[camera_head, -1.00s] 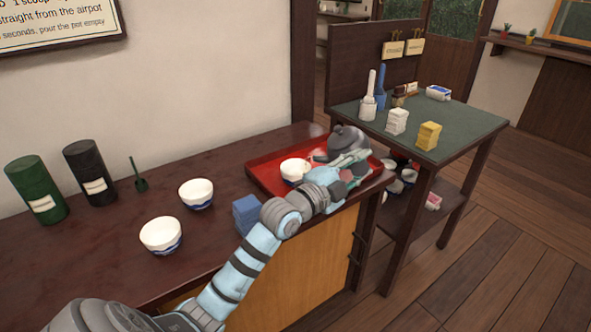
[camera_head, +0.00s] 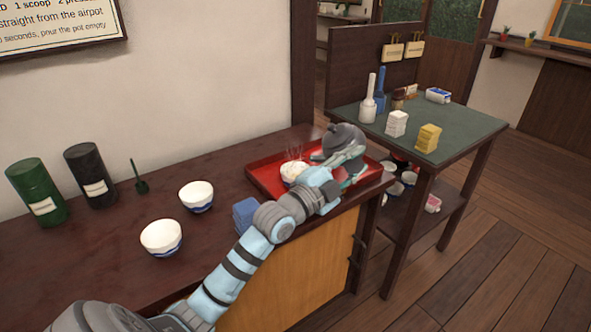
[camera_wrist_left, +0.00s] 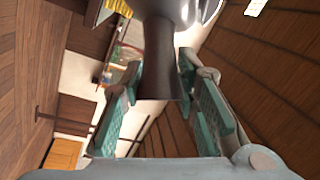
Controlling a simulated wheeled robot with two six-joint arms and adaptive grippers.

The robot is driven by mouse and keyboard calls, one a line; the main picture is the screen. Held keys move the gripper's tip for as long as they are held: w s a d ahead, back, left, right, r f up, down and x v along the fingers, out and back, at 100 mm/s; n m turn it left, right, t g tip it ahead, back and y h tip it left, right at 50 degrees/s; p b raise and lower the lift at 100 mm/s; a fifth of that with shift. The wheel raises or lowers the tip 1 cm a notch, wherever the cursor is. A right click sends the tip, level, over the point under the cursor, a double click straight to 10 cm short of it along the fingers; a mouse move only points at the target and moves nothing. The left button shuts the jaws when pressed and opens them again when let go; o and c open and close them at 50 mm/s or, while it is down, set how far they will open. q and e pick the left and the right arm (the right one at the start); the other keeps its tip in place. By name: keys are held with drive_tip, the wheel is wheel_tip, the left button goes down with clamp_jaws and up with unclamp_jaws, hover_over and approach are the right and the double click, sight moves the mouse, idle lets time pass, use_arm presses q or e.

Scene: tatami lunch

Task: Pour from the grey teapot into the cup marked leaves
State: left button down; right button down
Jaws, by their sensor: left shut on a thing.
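The grey teapot (camera_head: 343,137) is held over the right part of the red tray, close to a white cup (camera_head: 290,170) on its left. Its exact tilt is hard to tell. Steam rises from this cup; no leaves mark can be made out on it, and my arm partly covers it. My left gripper (camera_head: 352,164) is shut on the teapot. In the left wrist view the dark handle (camera_wrist_left: 160,55) sits between the two teal-padded fingers (camera_wrist_left: 158,88). My right gripper is not in view.
The red tray (camera_head: 262,181) lies at the counter's right end. Two white cups (camera_head: 161,237) (camera_head: 196,195), a blue block-like stack (camera_head: 245,212), a green canister (camera_head: 36,190), a black canister (camera_head: 91,173) and a green scoop (camera_head: 139,178) stand left. A green-topped table (camera_head: 465,125) stands right.

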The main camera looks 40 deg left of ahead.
use_arm(q)
drive_tip(key=shift+d+r, duration=0.1)
drive_tip(key=shift+r, duration=0.2)
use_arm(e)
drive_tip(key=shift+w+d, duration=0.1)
use_arm(q)
drive_tip(key=shift+d+r+t, duration=0.15)
drive_tip(key=shift+t, duration=0.15)
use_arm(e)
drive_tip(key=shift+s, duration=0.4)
use_arm(q)
drive_tip(key=shift+r+n, duration=0.15)
drive_tip(key=shift+n, duration=0.15)
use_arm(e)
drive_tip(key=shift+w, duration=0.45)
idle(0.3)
use_arm(q)
drive_tip(key=shift+t, duration=0.3)
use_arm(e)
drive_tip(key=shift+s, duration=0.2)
